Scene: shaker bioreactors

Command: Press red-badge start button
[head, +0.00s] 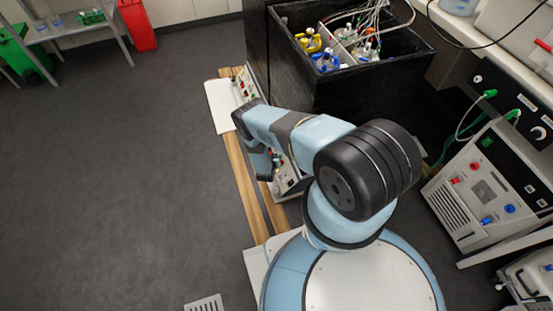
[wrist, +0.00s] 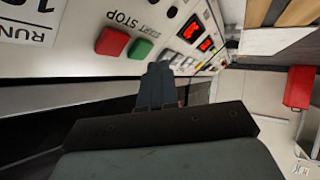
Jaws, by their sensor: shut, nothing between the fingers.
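In the wrist view, a pale control panel (wrist: 75,60) carries a green button (wrist: 140,48) beside a red button (wrist: 112,41). The printed words START and STOP show upside down by them. My gripper (wrist: 161,66) is shut and empty, its fingertips close to the panel, just right of and below the green button in the picture. I cannot tell whether they touch the panel. I cannot make out a red badge on this panel. In the head view my gripper (head: 267,174) is small and dark by a panel (head: 288,180), partly covered by my arm.
Red lit displays (wrist: 206,44) and small switches sit right of my fingers. A second panel (head: 246,88) stands farther along the wooden strip (head: 242,183). A black box (head: 340,92) holding bottles and tubing is beside the panels. Open grey floor (head: 120,180) lies left.

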